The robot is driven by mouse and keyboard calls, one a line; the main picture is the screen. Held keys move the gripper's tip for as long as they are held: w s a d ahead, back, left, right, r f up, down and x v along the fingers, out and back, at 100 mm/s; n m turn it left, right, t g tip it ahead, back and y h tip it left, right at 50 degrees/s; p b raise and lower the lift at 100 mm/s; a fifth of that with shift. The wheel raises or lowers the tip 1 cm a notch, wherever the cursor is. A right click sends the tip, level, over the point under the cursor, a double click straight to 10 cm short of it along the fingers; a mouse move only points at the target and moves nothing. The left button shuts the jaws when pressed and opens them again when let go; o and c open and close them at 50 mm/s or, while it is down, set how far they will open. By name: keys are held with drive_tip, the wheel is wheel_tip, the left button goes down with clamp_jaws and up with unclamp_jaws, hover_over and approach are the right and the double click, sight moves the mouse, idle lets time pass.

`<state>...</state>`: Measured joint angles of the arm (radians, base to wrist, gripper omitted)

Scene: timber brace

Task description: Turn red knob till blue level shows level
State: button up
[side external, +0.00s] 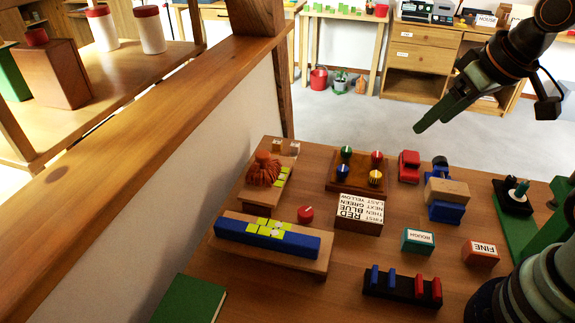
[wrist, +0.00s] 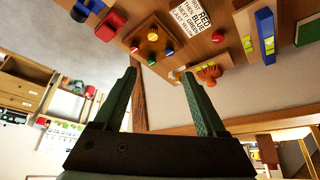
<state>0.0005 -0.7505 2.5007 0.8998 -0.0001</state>
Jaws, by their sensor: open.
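The red knob (side external: 306,214) stands beside the blue level (side external: 240,233), near the back edge of its wooden board (side external: 318,266). The blue level has yellow-green windows on top with a small pale spot in the middle. I cannot tell from this view whether it reads level. In the wrist view the knob (wrist: 217,36) and the blue level (wrist: 265,28) show at upper right. My gripper (side external: 430,122) is open and empty, high above and to the right of the knob. In the wrist view its two green fingers (wrist: 159,72) are apart with nothing between them.
A lettered block (side external: 359,213) and a wooden base with several coloured knobs (side external: 362,178) stand right of the red knob. An orange ribbed object (side external: 263,170) sits behind it. A wooden rail (side external: 140,115) runs along the left. Blocks and a dark rack (side external: 402,288) crowd the right.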

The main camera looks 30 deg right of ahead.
drive_tip(key=n, duration=0.1)
drive_tip(key=n+g, duration=0.6)
drive_tip(key=n, duration=1.7)
hover_over(306, 212)
wheel_tip(306, 212, down, 12)
wheel_tip(306, 212, down, 12)
drive_tip(key=shift+w+r, duration=0.1)
drive_tip(key=shift+r, duration=0.15)
drive_tip(key=shift+m, duration=0.3)
clamp_jaws()
